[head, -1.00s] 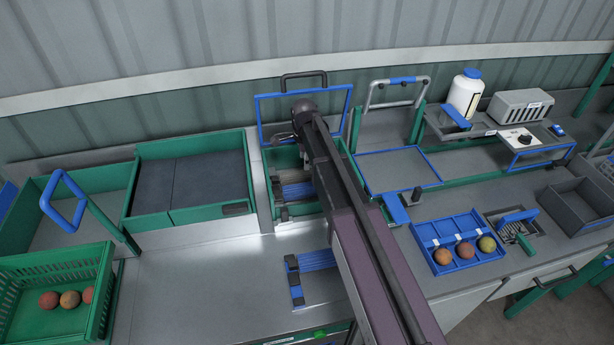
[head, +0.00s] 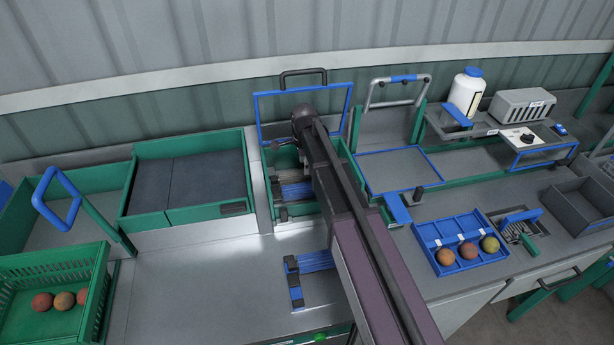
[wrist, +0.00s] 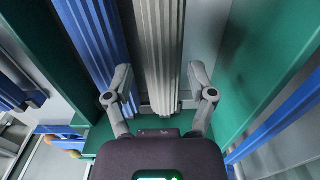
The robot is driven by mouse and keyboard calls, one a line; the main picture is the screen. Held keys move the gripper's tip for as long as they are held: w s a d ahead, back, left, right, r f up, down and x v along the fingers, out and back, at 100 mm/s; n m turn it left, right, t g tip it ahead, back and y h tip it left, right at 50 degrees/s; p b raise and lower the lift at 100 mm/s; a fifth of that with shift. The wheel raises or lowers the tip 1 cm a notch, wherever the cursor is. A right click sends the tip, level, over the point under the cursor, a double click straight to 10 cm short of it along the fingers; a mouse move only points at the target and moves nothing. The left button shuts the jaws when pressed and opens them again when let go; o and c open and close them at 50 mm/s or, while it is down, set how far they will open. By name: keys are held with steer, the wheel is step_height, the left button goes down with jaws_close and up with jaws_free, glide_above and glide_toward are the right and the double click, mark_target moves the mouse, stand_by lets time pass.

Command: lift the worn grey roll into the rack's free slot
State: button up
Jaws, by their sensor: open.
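The worn grey roll (wrist: 158,50) lies lengthwise in a green-walled bay in the wrist view, with a ribbed blue roll (wrist: 92,38) beside it on the left. My gripper (wrist: 160,74) is open, one finger on each side of the grey roll's near part; I cannot tell whether they touch it. In the head view the bay (head: 325,208) is partly behind my arm, with part of the grey roll (head: 291,171) above blue rolls (head: 296,191). A dark bracket holding blue rolls (head: 317,260), perhaps the rack, lies on the counter in front. Its free slot is not clearly visible.
A raised blue-framed guard (head: 258,107) stands behind the bay. Green bay walls (wrist: 248,50) rise close to the right of my gripper. A blue tray with fruit (head: 430,238) stands to the right. Bare steel counter (head: 205,275) lies to the left.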

steer(key=shift+w+d+f+b, duration=0.1)
steer(key=shift+f+b, duration=2.5)
steer(key=c, duration=0.9)
steer(key=shift+c, duration=0.2)
steer(key=shift+r, duration=0.15)
steer(key=shift+s+r+p, duration=0.2)
steer(key=shift+r+p, duration=0.35)
steer(key=shift+p, duration=0.2)
step_height(320, 180, up, 11)
steer(key=p, duration=1)
steer(key=shift+f, duration=0.2)
steer(key=s+d, duration=0.2)
steer(key=s, duration=0.7)
steer(key=s+d, duration=0.2)
steer(key=s, duration=0.8)
steer(key=shift+f, duration=0.25)
